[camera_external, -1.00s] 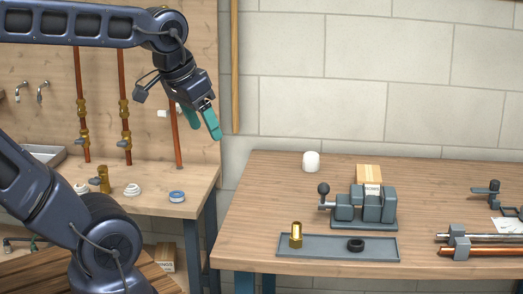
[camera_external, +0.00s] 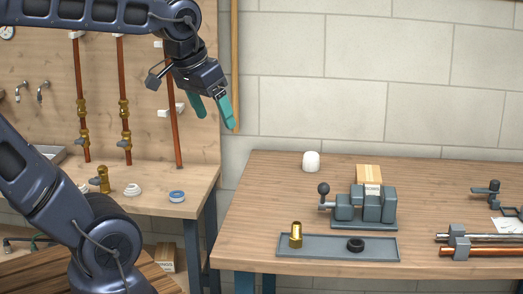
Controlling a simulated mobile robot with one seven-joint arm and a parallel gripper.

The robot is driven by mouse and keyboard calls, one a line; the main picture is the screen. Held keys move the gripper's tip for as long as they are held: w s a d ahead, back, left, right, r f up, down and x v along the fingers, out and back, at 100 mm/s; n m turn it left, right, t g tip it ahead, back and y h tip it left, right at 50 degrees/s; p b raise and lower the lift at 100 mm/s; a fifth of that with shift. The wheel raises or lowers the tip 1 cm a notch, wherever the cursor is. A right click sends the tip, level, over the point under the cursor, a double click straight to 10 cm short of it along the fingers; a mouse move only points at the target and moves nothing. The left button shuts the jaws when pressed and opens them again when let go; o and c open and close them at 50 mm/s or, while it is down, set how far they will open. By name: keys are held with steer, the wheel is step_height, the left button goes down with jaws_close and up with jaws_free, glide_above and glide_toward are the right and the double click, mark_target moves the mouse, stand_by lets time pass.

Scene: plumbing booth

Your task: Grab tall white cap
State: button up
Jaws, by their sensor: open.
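The tall white cap (camera_external: 311,161) stands upright near the back left of the right-hand wooden table (camera_external: 275,217). It is rounded on top and nothing touches it. My gripper (camera_external: 217,121) has teal fingers, which are spread apart with nothing between them. It is in the air to the left of the cap and higher in the picture, in front of the gap between the two benches. The cap is fully in view.
A grey vise (camera_external: 365,207) stands right of the cap, with a cardboard box (camera_external: 369,174) behind it. In front, a grey tray (camera_external: 325,250) holds a brass fitting (camera_external: 296,234) and a black ring (camera_external: 355,245). The tabletop around the cap is clear.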

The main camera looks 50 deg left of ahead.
steer(key=w+a+r+n+g, duration=0.1)
steer(key=w+a+r+n, duration=0.1)
steer(key=w, duration=0.6)
steer(key=w+a+r+n, duration=0.2)
steer(key=w+n, duration=0.1)
steer(key=w, duration=0.5)
steer(key=n+g, duration=0.3)
steer(key=n, duration=1)
glide_above(312, 153)
step_height(312, 153, down, 28)
steer(key=shift+r, duration=0.1)
steer(key=shift+s+f, duration=0.2)
steer(key=shift+f, duration=5)
steer(key=shift+d, duration=0.1)
steer(key=c, duration=1)
steer(key=shift+r, duration=0.1)
steer(key=shift+c, duration=0.2)
